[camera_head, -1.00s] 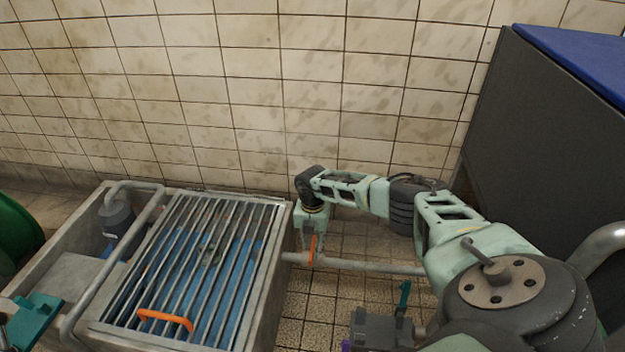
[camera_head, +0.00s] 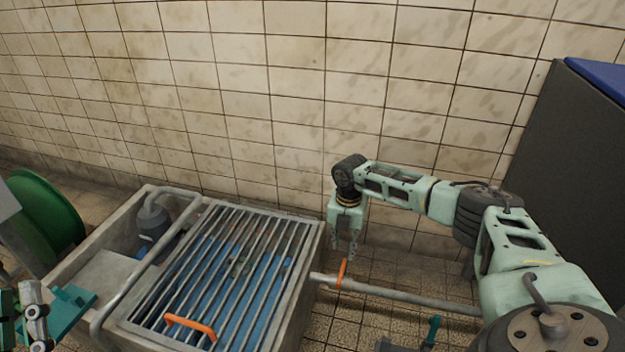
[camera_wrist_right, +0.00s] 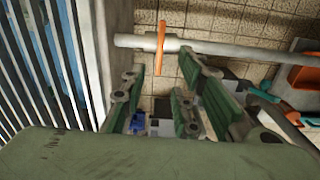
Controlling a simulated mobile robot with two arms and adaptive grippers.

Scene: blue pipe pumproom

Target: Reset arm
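My right arm comes in from the right in the head view, bent at the elbow. Its gripper (camera_head: 346,252) points down just above and behind the orange lever (camera_head: 341,273) on the grey pipe. In the right wrist view the two green fingers (camera_wrist_right: 160,105) stand apart with nothing held between them. The orange lever (camera_wrist_right: 161,50) shows beyond them there, apart from the fingers. Part of my left gripper (camera_head: 36,315) seems to show at the lower left edge; its fingertips are not clear.
A concrete sump (camera_head: 95,270) with a metal grate (camera_head: 225,265) and orange handle (camera_head: 190,327) stands left of my right gripper. The grey pipe (camera_head: 420,298) runs right from it. A tiled wall (camera_head: 260,110) stands behind, a dark cabinet (camera_head: 570,170) at right, a green reel (camera_head: 45,215) at left.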

